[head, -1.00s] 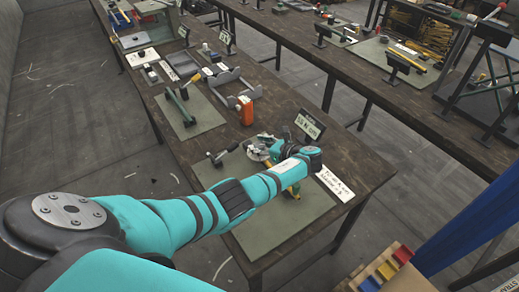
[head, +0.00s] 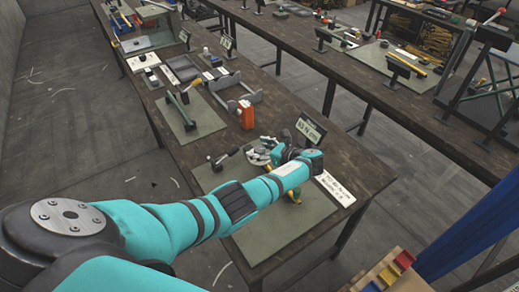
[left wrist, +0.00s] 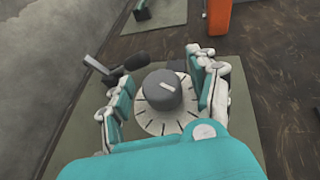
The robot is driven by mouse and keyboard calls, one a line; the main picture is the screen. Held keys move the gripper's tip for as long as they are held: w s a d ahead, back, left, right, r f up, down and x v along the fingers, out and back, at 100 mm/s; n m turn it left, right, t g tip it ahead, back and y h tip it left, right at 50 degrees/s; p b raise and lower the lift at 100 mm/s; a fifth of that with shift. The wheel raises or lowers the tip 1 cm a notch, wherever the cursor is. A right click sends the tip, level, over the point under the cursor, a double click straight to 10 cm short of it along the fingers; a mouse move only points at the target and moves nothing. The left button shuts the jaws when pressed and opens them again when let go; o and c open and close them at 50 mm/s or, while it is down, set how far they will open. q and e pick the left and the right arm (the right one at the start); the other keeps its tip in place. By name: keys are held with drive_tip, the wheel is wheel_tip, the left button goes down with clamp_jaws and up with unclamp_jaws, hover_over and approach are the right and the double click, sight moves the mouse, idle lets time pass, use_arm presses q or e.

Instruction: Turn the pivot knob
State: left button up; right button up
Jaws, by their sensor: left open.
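The pivot knob (left wrist: 163,92) is a dark grey round knob with a light pointer mark, on a pale round dial (left wrist: 148,122) with black ticks. In the left wrist view the pointer aims up and left. My left gripper (left wrist: 157,88) is open, with its teal and white fingers on either side of the knob. I cannot tell whether any finger touches it. In the head view my left gripper (head: 262,153) is over the green mat (head: 285,228), and the knob is hidden there by the gripper. My right gripper is not in view.
A dark lever (left wrist: 108,68) stands beside the dial on the left. A sign (head: 311,129) and a white label (head: 335,188) are close to my wrist. An orange block (head: 246,115) stands farther along the bench. The front of the mat is clear.

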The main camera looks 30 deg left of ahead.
use_arm(q)
drive_tip(key=v, duration=1.2)
